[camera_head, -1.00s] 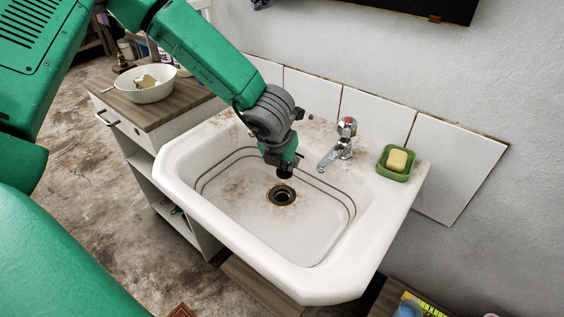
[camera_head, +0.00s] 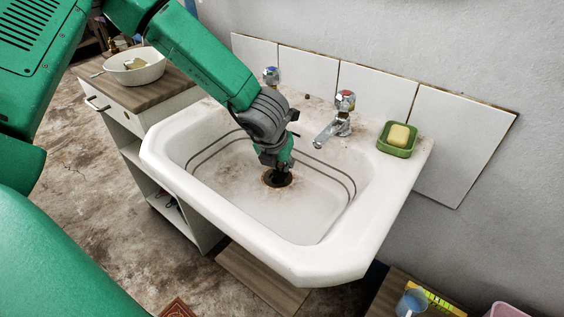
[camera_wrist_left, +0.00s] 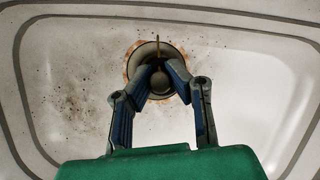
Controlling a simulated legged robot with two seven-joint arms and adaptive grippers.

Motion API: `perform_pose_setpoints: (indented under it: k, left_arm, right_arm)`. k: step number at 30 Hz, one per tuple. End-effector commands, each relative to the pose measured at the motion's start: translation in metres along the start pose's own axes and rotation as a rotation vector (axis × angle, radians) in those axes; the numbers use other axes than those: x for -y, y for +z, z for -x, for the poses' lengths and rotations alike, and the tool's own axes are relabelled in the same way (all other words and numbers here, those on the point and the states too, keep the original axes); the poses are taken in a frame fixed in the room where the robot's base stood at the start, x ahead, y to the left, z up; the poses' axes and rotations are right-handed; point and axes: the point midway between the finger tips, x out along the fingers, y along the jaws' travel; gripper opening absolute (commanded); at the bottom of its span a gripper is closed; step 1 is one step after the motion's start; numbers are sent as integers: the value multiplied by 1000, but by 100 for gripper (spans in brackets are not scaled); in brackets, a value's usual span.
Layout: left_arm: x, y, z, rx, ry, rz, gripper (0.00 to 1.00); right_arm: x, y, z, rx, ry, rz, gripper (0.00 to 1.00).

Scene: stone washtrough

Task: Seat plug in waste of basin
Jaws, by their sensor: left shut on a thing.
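The white basin (camera_head: 240,215) has stained patches and a dark round waste (camera_head: 289,182) with a rusty rim in its floor. My left gripper (camera_head: 278,177) points down right over the waste. In the left wrist view, the waste (camera_wrist_left: 130,63) lies just beyond the fingertips of my left gripper (camera_wrist_left: 163,70). The fingers are shut on the plug (camera_wrist_left: 160,83), of which a small dark round part shows between them. The fingers hide much of it, and I cannot tell whether it is inside the waste or just above it. My right gripper is out of view.
Two taps, one red-topped (camera_head: 343,108) and one blue-topped (camera_head: 271,76), stand at the back of the basin. A green dish (camera_head: 397,148) with yellow soap sits on the right ledge. A white bowl (camera_head: 140,72) stands on a wooden-topped cabinet at the left.

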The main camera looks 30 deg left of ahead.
Motion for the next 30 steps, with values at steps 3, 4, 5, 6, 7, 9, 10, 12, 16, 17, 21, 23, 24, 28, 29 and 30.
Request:
perform_pose_setpoints:
  k: [3, 4, 5, 6, 7, 9, 10, 12, 16, 17, 21, 23, 24, 28, 29, 30]
  left_arm:
    - [-2, -3, -8, -1, -2, 3, 0]
    - [-2, -3, -9, -1, -2, 3, 0]
    - [-2, -4, -10, -1, -2, 3, 0]
    - [-2, -4, -10, -1, -2, 3, 0]
    - [-2, -4, -10, -1, -1, 3, 0]
    - [-1, -4, -9, 0, 0, 2, 0]
    - [0, -4, -9, 0, 0, 2, 0]
    - [1, -3, -8, 0, 1, 1, 0]
    - [3, -3, -7, 1, 4, -1, 0]
    - [3, -3, -7, 1, 4, -1, 0]
    - [3, -4, -8, 1, 2, 0, 0]
    - [3, -3, -8, 0, 0, 1, 0]
    - [3, -3, -9, 0, 0, 1, 0]
    - [4, -3, -9, 0, 0, 2, 0]
    - [4, -3, -9, 0, -1, 2, 0]
    - [4, -3, -9, 0, 0, 2, 0]
  right_arm:
    - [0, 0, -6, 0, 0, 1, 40]
    - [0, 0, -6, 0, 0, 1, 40]
    - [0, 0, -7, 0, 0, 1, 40]
    - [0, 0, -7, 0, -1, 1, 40]
    - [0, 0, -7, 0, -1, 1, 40]
    - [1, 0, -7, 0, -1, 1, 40]
    - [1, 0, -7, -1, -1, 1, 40]
    - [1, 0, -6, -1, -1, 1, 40]
    - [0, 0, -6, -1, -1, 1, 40]
    - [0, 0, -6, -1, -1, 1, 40]
    - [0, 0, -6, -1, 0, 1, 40]
    - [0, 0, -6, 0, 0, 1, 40]
    - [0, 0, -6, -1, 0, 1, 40]
    - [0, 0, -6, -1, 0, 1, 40]
    - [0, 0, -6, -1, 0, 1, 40]
    - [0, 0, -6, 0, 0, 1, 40]
